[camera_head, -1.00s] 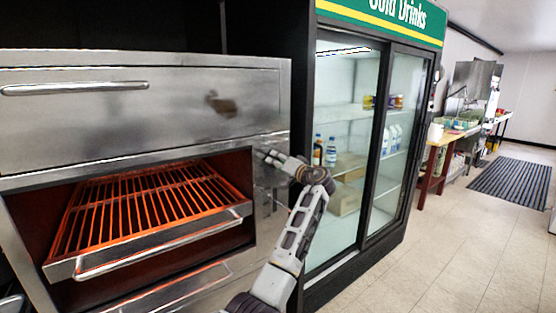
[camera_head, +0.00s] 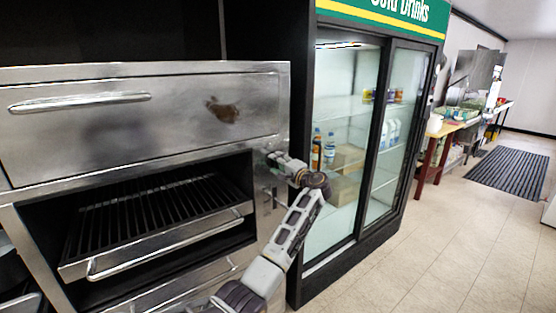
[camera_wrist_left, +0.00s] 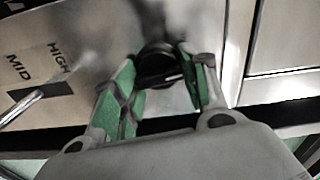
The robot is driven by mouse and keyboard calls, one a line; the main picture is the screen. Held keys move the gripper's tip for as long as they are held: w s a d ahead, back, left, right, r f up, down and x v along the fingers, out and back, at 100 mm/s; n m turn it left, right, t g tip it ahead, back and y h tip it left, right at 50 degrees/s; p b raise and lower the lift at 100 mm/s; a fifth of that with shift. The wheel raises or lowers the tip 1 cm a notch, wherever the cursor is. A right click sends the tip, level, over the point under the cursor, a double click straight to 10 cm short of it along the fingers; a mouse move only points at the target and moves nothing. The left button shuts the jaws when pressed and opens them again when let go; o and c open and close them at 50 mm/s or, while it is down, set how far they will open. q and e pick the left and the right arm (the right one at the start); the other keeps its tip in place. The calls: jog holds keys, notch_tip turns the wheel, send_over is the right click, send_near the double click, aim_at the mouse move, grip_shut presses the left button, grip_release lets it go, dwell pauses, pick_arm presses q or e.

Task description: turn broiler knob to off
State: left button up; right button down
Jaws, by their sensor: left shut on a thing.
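The broiler (camera_head: 150,85) is a large stainless steel unit on the left of the head view, and its grill rack (camera_head: 150,212) is dark. My left gripper (camera_head: 274,158) is at the right side of the broiler's front. In the left wrist view, a round black knob (camera_wrist_left: 157,62) sits on the steel panel. My left gripper (camera_wrist_left: 160,80) is shut on it, with a green-padded finger on each side. The knob's pointer and any OFF mark cannot be read. My right gripper is not in view.
A metal lever (camera_wrist_left: 20,108) with a MID and HIGH label stands left of the knob. A glass-door drinks fridge (camera_head: 345,160) stands right of the broiler, close to my left arm. The tiled floor (camera_head: 440,240) to the right is open, with a dark mat (camera_head: 508,172).

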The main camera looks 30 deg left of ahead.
pick_arm(q)
jog(key=shift+r+m, duration=0.25)
jog(key=shift+m, duration=0.05)
jog(key=shift+m+p, duration=0.3)
jog(key=shift+p, duration=0.2)
jog(key=shift+f, duration=0.15)
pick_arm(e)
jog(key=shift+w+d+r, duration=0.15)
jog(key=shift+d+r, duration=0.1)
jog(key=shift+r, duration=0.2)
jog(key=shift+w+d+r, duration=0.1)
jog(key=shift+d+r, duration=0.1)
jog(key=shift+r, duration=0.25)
